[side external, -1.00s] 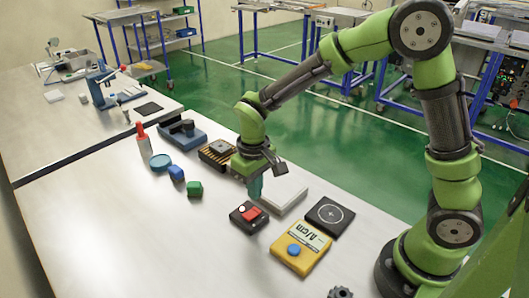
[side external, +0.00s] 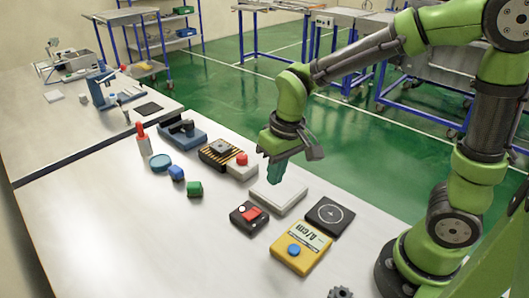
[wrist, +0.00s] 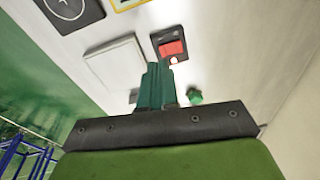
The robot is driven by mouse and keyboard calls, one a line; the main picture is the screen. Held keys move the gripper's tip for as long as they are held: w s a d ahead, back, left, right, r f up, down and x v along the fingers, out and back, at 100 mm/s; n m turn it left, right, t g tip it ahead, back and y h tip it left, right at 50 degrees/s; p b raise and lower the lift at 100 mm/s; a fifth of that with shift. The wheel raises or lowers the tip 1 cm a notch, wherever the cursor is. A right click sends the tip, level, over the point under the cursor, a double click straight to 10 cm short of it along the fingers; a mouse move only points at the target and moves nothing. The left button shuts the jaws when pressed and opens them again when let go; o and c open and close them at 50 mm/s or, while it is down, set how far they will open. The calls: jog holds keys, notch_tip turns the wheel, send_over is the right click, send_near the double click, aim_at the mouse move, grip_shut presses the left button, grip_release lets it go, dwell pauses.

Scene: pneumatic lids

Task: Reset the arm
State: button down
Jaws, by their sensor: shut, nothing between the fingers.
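My gripper (side external: 274,174) is shut and empty, with teal fingers. In the side view it hangs above the white square plate (side external: 282,198), apart from it as far as I can tell. In the wrist view the closed fingers (wrist: 157,86) point down the middle, with the white plate (wrist: 113,62) to their left. A black box with a red switch (side external: 249,217) lies in front of the plate; it also shows in the wrist view (wrist: 170,44).
A yellow meter with a blue knob (side external: 301,248) and a black pad with a circle (side external: 329,215) lie near my base.

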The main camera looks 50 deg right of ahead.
jog(key=s+d+r+m+t, duration=0.2)
jog(key=s+d+r+t, duration=0.2)
jog(key=s+r, duration=0.5)
jog(key=shift+d+r+m+t+y, duration=0.4)
jog(key=shift+r+t, duration=0.1)
jog(key=shift+t, duration=0.4)
